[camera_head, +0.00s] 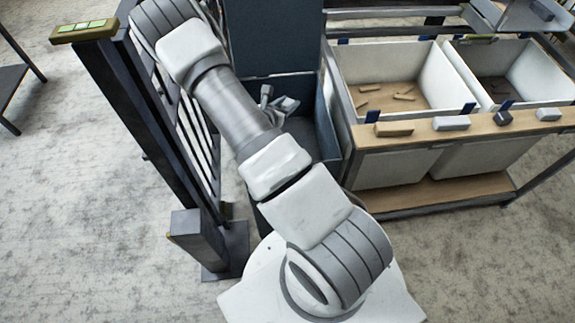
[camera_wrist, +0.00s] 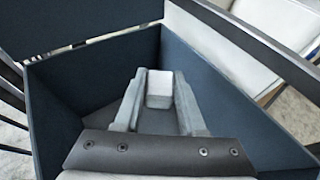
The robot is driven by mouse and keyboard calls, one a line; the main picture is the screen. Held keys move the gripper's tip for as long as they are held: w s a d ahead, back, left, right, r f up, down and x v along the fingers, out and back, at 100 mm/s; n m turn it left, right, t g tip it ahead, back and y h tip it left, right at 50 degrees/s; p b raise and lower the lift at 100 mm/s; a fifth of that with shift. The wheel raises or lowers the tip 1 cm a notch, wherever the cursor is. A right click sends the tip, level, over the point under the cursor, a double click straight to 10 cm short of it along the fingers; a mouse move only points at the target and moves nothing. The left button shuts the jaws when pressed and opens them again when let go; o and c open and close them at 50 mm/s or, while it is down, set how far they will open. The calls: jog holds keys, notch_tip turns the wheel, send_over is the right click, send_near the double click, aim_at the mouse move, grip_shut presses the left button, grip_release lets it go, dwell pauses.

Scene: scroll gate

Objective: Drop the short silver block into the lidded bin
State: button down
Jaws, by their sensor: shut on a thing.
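My gripper (camera_wrist: 160,88) is shut on a short silver block (camera_wrist: 159,80), which sits between its two pale fingers in the wrist view. Both are over the inside of the lidded bin (camera_wrist: 76,80), a deep dark blue box whose walls surround them in that view. In the head view the bin (camera_head: 328,128) stands behind my arm, with a tall dark blue panel (camera_head: 275,38) upright at its back, and its top is open. My gripper (camera_head: 277,104) shows there at the bin's opening, partly behind my arm. The block cannot be made out in the head view.
A dark slatted gate (camera_head: 165,125) with a post stands close on the left. On the right, a wooden ledge (camera_head: 425,133) carries a tan block (camera_head: 393,129), silver blocks (camera_head: 451,123) and a dark block (camera_head: 503,118). Two white bins (camera_head: 372,60) stand behind it, with loose pieces inside.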

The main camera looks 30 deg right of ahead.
jog(key=shift+f+b, duration=0.35)
jog(key=shift+f, duration=0.5)
jog(key=shift+c, duration=2.1)
grip_release()
jog(key=p+v, duration=0.4)
jog(key=v, duration=1.3)
jog(key=shift+s, duration=0.25)
jog(key=shift+a+r, duration=0.1)
jog(key=shift+a, duration=0.05)
